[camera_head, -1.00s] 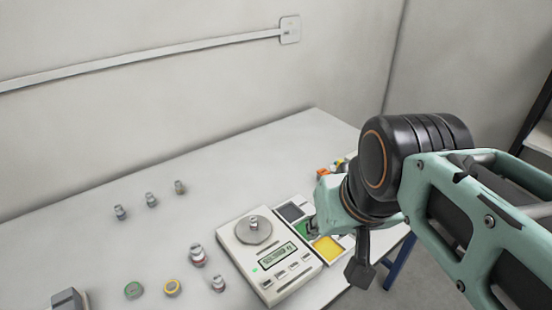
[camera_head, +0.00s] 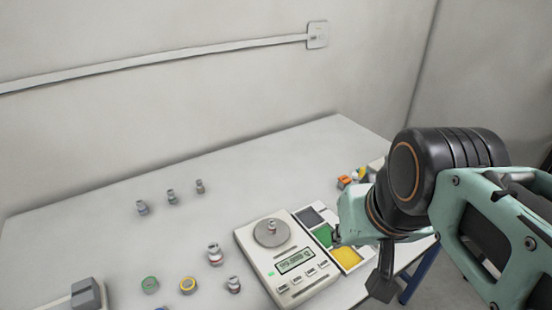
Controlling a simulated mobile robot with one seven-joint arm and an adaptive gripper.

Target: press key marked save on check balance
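The check balance (camera_head: 258,257) is a cream box on the table. The key labels are too small to read. My gripper (camera_head: 337,238) is at the right, over the colored tray and beside the balance, apart from the keys. Its fingers are mostly hidden by the wrist, so I cannot tell whether it is open.
A tray (camera_head: 300,211) with dark, green and yellow sections stands right of the balance. A grey device (camera_head: 88,294) is at front left. Orange items (camera_head: 345,182) lie behind my wrist.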

